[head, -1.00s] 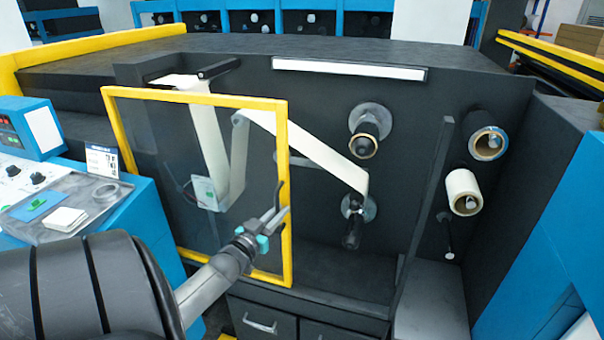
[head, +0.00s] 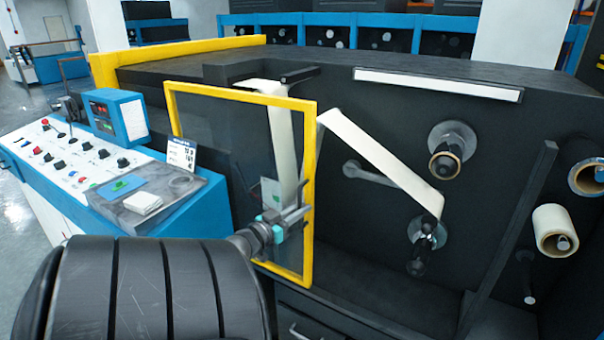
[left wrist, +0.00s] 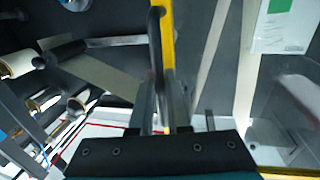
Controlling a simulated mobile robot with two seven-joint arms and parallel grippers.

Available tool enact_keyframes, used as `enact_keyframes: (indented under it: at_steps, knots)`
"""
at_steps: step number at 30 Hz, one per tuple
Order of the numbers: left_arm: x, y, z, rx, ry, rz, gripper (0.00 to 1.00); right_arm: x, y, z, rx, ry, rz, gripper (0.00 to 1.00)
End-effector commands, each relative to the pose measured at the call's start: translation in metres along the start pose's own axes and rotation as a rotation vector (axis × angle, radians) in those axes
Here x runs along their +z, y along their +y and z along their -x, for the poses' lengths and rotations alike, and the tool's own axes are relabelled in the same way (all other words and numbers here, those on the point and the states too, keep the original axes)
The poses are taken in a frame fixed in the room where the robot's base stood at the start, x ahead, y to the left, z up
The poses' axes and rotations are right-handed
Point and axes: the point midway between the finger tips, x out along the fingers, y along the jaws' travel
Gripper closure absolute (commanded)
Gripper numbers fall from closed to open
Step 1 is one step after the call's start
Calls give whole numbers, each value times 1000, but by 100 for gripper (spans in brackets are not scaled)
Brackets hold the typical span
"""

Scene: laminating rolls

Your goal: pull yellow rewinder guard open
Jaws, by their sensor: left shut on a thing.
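The rewinder guard is a clear panel in a yellow frame (head: 309,190), standing in front of the left part of the dark machine face. It is swung partly out from the machine, hinged on its left side. My left gripper (head: 292,216) is at the right upright of the frame. In the left wrist view its two fingers (left wrist: 160,115) are shut on the black guard handle (left wrist: 156,45), beside the yellow upright (left wrist: 168,50). The fingers hide part of the handle. My right gripper is in neither current view.
A blue control console (head: 75,165) with knobs and a tray stands left of the guard. A white web strip (head: 380,160) runs to a lower spindle (head: 422,235). Rolls, including a cream one (head: 555,230), project at the right. Grey floor shows at the far left.

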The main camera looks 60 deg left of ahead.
Motion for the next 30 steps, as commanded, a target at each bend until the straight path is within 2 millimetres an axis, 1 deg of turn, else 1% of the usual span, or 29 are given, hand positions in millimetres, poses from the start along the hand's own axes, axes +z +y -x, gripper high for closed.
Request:
enact_keyframes:
  at_steps: [2,3,10,17,20,23,26,30]
  knots:
    - [-2,0,-1,-1,3,0,100,0,0,0,0,1,0,50]
    - [-2,0,-1,-1,3,-1,82,0,0,0,0,1,0,50]
    - [-1,0,-1,-1,1,-1,56,-1,0,0,0,1,-1,50]
    - [0,0,0,-1,0,-1,56,-1,0,0,0,2,-1,50]
    - [0,0,4,0,-2,0,56,-1,0,2,0,2,-1,50]
    - [0,0,13,-1,-3,1,56,-2,0,5,0,2,-1,50]
    - [-1,0,29,-1,-4,0,56,-3,0,11,-1,2,-1,50]
    - [-1,0,58,-2,-4,1,56,-4,-1,19,-2,2,-2,50]
